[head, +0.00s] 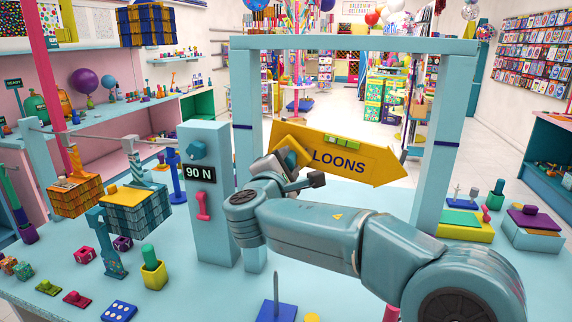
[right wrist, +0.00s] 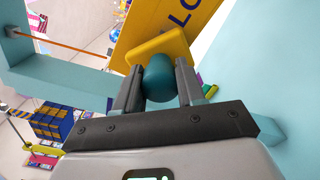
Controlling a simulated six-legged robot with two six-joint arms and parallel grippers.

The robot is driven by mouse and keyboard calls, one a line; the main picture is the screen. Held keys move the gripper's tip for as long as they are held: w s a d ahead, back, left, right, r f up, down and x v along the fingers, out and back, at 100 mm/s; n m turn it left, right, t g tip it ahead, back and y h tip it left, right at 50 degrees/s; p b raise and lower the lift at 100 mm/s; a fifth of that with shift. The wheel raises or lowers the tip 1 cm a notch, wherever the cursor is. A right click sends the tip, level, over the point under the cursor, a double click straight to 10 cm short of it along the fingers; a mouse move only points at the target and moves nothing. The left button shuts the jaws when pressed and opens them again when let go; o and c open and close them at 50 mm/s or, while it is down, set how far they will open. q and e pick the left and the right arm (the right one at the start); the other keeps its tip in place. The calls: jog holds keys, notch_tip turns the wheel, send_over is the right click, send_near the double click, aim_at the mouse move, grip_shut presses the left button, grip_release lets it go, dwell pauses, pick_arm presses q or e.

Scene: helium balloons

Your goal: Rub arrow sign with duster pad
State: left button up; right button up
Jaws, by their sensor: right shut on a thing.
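The arrow sign (head: 355,160) is a yellow board hung in a light blue frame, its tip pointing right. The letters "LOONS" show on it; its left part is hidden behind my right gripper and the pad. My right gripper (head: 292,162) is shut on the teal handle of the duster pad (head: 290,136). In the right wrist view the teal handle (right wrist: 158,80) sits between the fingers, and the yellow pad faces the sign (right wrist: 140,28). The pad is at the sign's left part, very close to it; I cannot tell whether they touch. My left gripper is not in view.
The light blue frame (head: 240,95) surrounds the sign. A post with a "90 N" label (head: 200,174) stands left of my right arm. A spike on a blue base (head: 277,309) stands in front.

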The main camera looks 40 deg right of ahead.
aim_at(309, 160)
jog(key=shift+w+d+r, duration=0.1)
jog(key=shift+w+d, duration=0.25)
jog(key=shift+d, duration=0.1)
jog(key=shift+s, duration=0.1)
jog(key=shift+s+d+f+b, duration=0.2)
jog(key=shift+f+b, duration=0.05)
jog(key=shift+b, duration=0.15)
jog(key=s+d+b, duration=0.2)
jog(key=shift+s+f, duration=0.2)
jog(key=shift+s, duration=0.1)
jog(key=shift+b, duration=0.35)
jog(key=shift+w, duration=0.15)
jog(key=shift+w+a+r+p, duration=0.3)
jog(key=shift+w+a+p, duration=0.05)
jog(key=shift+w, duration=0.05)
jog(key=shift+w+a+r+p, duration=0.2)
jog(key=shift+w+a+p, duration=0.3)
jog(key=shift+w+a, duration=0.4)
jog(key=shift+w+d, duration=0.1)
